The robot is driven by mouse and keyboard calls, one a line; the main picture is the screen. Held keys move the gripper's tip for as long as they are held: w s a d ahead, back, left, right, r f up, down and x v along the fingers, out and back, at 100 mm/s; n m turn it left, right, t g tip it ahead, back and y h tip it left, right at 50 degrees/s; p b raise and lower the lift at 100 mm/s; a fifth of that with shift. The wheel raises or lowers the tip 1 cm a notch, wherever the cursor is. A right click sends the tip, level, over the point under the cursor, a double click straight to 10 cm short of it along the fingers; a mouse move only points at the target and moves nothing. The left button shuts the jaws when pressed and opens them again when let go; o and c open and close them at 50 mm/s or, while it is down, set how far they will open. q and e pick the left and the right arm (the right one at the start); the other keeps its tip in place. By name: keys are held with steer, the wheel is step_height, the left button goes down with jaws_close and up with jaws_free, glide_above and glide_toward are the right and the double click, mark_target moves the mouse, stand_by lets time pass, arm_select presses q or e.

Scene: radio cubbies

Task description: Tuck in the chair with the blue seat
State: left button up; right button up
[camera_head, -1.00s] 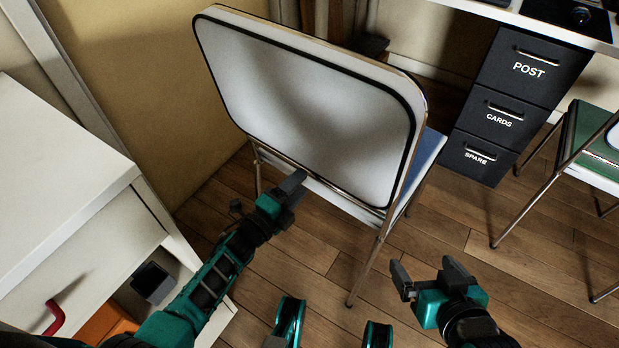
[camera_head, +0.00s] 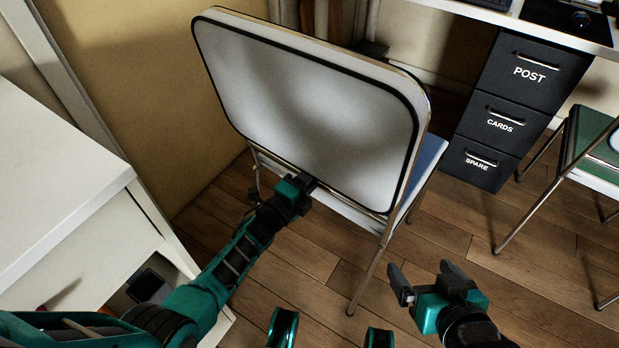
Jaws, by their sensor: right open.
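The chair with the blue seat (camera_head: 427,158) stands in front of me with its large white, black-edged backrest (camera_head: 300,105) facing me. Only a strip of the blue seat shows past the right edge of the backrest. My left gripper (camera_head: 308,182) is at the lower edge of the backrest, near the middle. Its fingertips are hidden or too dark there, so I cannot tell whether they touch or are open. My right gripper (camera_head: 424,276) is open and empty, low over the floor to the right of the chair's near leg.
A black drawer unit (camera_head: 511,115) labelled POST, CARDS and SPARE stands under a white desk (camera_head: 540,22). A chair with a green seat (camera_head: 590,130) is at the right. A white cabinet (camera_head: 60,190) is close on the left. The wooden floor (camera_head: 500,290) at the lower right is clear.

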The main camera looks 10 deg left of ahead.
arm_select(q)
jaws_close()
stand_by(1.0)
